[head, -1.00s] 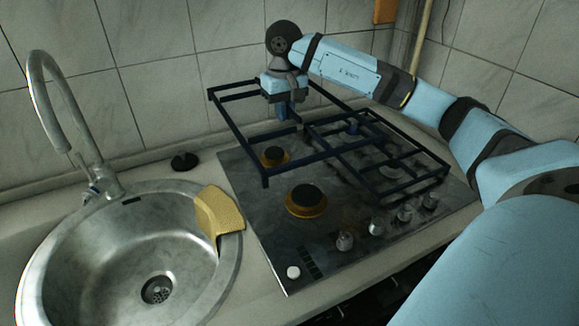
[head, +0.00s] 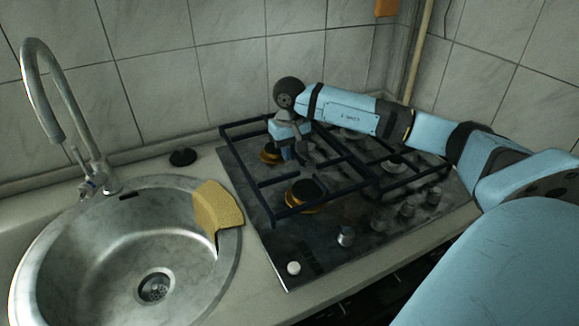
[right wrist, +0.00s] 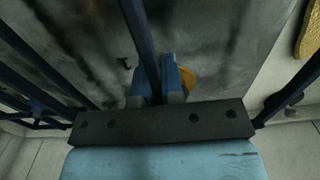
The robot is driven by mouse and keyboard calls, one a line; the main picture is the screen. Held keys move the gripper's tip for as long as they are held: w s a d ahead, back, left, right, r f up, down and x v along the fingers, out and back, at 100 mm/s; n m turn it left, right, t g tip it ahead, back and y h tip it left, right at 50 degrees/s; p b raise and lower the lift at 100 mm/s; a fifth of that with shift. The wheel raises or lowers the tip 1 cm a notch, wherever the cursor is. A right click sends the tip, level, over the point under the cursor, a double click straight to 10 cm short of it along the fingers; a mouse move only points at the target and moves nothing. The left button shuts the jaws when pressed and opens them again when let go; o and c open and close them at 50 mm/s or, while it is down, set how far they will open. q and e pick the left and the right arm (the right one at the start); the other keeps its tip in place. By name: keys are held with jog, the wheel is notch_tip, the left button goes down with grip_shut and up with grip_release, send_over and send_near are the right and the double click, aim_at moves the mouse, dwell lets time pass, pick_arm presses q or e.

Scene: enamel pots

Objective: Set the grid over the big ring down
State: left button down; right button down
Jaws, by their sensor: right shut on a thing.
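The dark blue-black grid (head: 330,203) lies low and nearly level over the hob (head: 310,245). In the head view, its left part surrounds the big ring (head: 306,191), a black cap on a brass base at the front left. I cannot tell whether its feet touch the hob. My right gripper (head: 290,152) is shut on a bar near the back left of the grid. In the right wrist view, the grid bar (right wrist: 147,45) runs between the blue fingers (right wrist: 160,88). My left gripper is not in view.
A smaller brass burner (head: 270,154) sits behind the big ring. Several knobs (head: 346,236) line the hob's front right. The steel sink (head: 110,255) with a yellow cloth (head: 217,207) on its rim is at the left. A tiled wall (head: 160,90) stands close behind.

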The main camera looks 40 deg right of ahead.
jog(key=shift+f, duration=2.25)
jog(key=shift+f, duration=0.1)
jog(key=c, duration=1.2)
grip_release()
jog(key=shift+c, duration=0.2)
